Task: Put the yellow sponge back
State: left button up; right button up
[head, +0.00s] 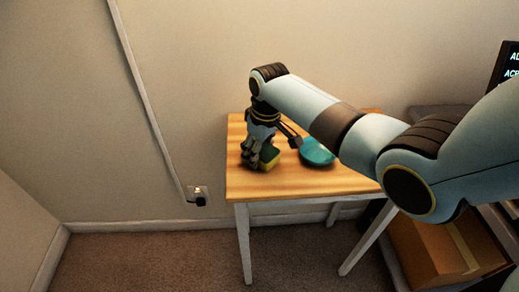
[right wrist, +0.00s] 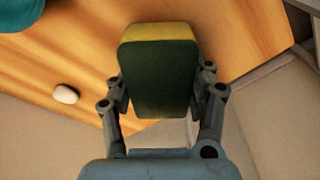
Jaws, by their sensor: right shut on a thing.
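The yellow sponge (head: 269,157) has a dark green scouring side and is in my right gripper (head: 262,158) over the left part of the wooden table (head: 300,184). In the right wrist view, the sponge (right wrist: 158,68) sits between the two fingers of the right gripper (right wrist: 160,100), its green face toward the camera and its yellow edge at the top. The fingers are shut on its sides. Whether the sponge touches the tabletop is unclear. My left gripper is not in view.
A teal bowl or dish (head: 316,152) stands on the table right of the sponge, partly behind my right arm. A small pale rounded object (right wrist: 66,94) lies on the table in the right wrist view. A cardboard box (head: 430,250) stands low at the right. The table's front left is clear.

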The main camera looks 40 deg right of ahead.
aim_at(264, 150)
jog(key=shift+s+f, duration=0.15)
jog(key=shift+f, duration=0.3)
jog(key=o, duration=0.9)
jog(key=shift+f, duration=0.15)
jog(key=r, duration=0.4)
jog(key=s+r, duration=0.1)
jog(key=r, duration=0.7)
jog(key=shift+s+d, duration=0.15)
